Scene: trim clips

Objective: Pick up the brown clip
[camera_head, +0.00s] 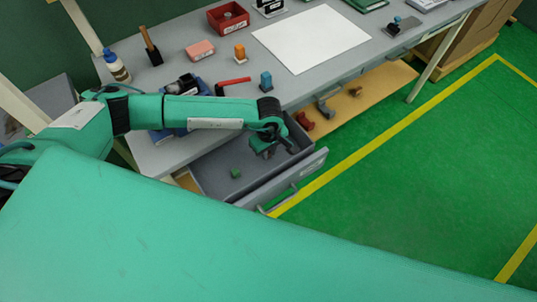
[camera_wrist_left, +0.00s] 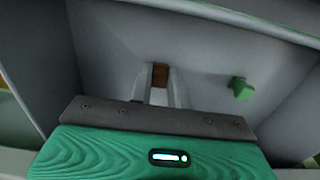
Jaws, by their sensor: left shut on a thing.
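My left gripper (camera_head: 264,150) reaches down into the open drawer (camera_head: 285,185) under the workbench. In the left wrist view, my left gripper (camera_wrist_left: 160,88) is shut on the brown clip (camera_wrist_left: 160,74), which shows as a small brown block between the two fingers. The clip is hidden in the head view. A green clip (camera_wrist_left: 241,88) lies on the drawer floor to the right of the fingers; it also shows in the head view (camera_head: 235,173). My right gripper is not in view.
The drawer walls stand close around my left gripper. On the bench (camera_head: 300,90) are a white sheet (camera_head: 312,38), a red bin (camera_head: 228,17), an orange block (camera_head: 240,52), a blue block (camera_head: 266,81) and a red-handled tool (camera_head: 233,82). A lower shelf (camera_head: 370,90) holds several parts.

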